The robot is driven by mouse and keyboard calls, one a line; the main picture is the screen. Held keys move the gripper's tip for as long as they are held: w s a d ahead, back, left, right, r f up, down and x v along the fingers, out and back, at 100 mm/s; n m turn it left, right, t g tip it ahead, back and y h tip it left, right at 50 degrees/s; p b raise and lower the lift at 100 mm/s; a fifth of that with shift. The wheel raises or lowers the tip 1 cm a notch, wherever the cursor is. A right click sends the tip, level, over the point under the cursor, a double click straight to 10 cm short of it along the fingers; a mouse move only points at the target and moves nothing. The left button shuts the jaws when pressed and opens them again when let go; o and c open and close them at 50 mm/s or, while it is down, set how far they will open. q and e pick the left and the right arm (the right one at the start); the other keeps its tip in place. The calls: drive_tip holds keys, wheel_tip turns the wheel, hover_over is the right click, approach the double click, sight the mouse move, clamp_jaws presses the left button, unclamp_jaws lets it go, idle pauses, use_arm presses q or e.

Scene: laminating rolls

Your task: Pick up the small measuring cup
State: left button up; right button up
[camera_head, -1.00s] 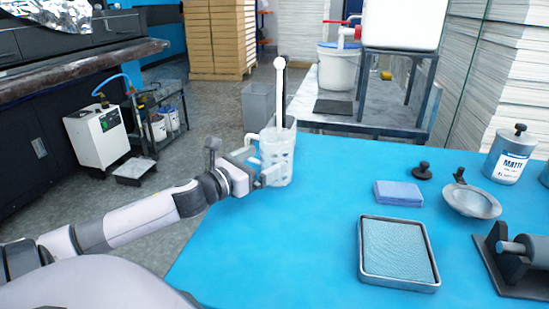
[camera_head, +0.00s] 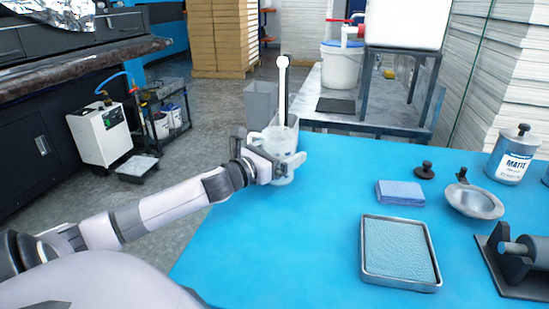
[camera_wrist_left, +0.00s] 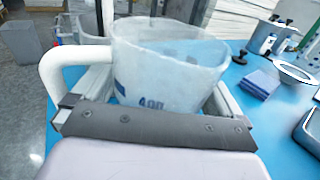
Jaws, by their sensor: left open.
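A translucent measuring cup (camera_wrist_left: 165,70) with a white handle on its left and blue markings fills the middle of the left wrist view. In the head view the cup (camera_head: 284,172) is at the far left edge of the blue table, partly hidden by my gripper. My left gripper (camera_head: 272,158) is open, with its fingers on either side of the cup; the handle crosses over the left finger. I cannot tell whether the fingers touch it. A white stick (camera_head: 282,90) rises upright behind the cup. My right gripper is not in view.
A blue sponge or cloth block (camera_head: 400,193), a metal tray (camera_head: 365,265), a metal bowl (camera_head: 473,202), a labelled can (camera_head: 513,155) and a roller stand (camera_head: 510,270) are on the right of the table. The table (camera_head: 290,240) is clear between my gripper and the tray.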

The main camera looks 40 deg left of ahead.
use_arm(q)
drive_tip(key=c, duration=0.8)
drive_tip(key=shift+r, duration=0.15)
